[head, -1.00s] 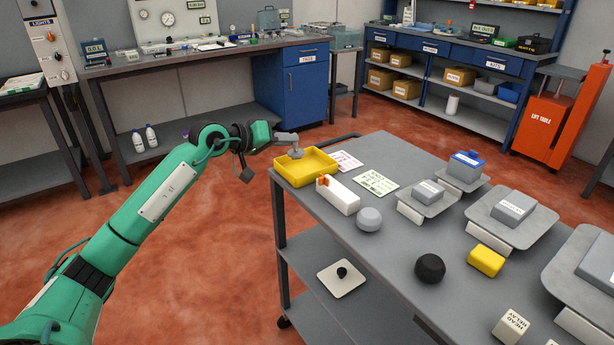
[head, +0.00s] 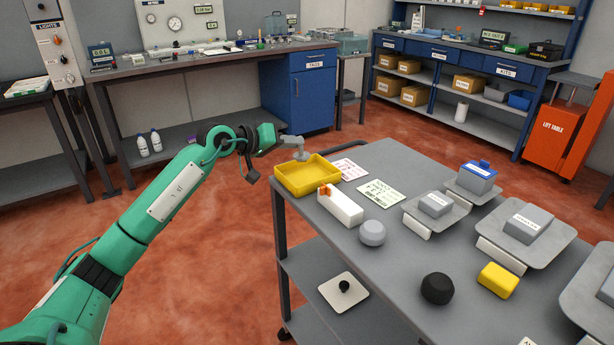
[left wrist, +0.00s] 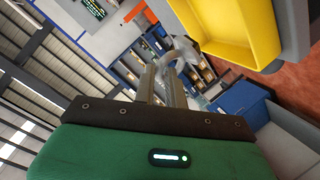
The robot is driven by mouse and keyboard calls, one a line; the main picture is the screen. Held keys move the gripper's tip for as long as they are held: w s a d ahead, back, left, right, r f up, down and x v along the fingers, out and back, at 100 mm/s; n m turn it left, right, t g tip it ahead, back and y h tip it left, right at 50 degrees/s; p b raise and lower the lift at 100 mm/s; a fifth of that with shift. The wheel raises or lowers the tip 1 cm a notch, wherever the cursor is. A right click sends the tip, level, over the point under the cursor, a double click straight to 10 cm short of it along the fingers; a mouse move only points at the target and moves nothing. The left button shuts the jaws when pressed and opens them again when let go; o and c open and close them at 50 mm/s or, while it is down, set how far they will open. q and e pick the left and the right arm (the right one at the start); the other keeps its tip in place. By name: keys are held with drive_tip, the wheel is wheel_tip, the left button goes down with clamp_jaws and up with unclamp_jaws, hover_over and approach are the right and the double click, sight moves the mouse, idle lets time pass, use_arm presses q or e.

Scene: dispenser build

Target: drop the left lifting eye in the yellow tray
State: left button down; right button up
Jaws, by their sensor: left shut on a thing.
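My left gripper (head: 293,141) is shut on a small grey lifting eye (head: 301,155). The lifting eye hangs below the fingertips, at the far side of the yellow tray (head: 283,184) and seemingly just above its rim. In the left wrist view the grey lifting eye (left wrist: 180,52) shows at the ends of the fingers (left wrist: 163,82), with the yellow tray (left wrist: 228,50) close beside it. I see nothing inside the visible part of the tray. My right gripper is out of view.
The tray sits at the far left corner of a grey cart (head: 400,250). A white box (head: 340,206) with an orange part, a grey knob (head: 372,233) and printed cards (head: 381,192) lie near it. A black knob (head: 437,288) and a yellow block (head: 498,280) stand nearer.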

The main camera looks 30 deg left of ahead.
sight(296, 159)
use_arm(q)
drive_tip(key=shift+s+f, duration=0.1)
drive_tip(key=shift+f, duration=2.15)
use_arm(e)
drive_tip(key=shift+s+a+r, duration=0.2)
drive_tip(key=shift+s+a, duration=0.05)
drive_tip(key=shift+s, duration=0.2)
use_arm(q)
drive_tip(key=c, duration=1.4)
unclamp_jaws()
drive_tip(key=shift+o, duration=0.2)
drive_tip(key=shift+s+a, duration=0.25)
drive_tip(key=shift+s, duration=0.1)
drive_tip(key=b+v, duration=0.2)
drive_tip(key=v, duration=1.1)
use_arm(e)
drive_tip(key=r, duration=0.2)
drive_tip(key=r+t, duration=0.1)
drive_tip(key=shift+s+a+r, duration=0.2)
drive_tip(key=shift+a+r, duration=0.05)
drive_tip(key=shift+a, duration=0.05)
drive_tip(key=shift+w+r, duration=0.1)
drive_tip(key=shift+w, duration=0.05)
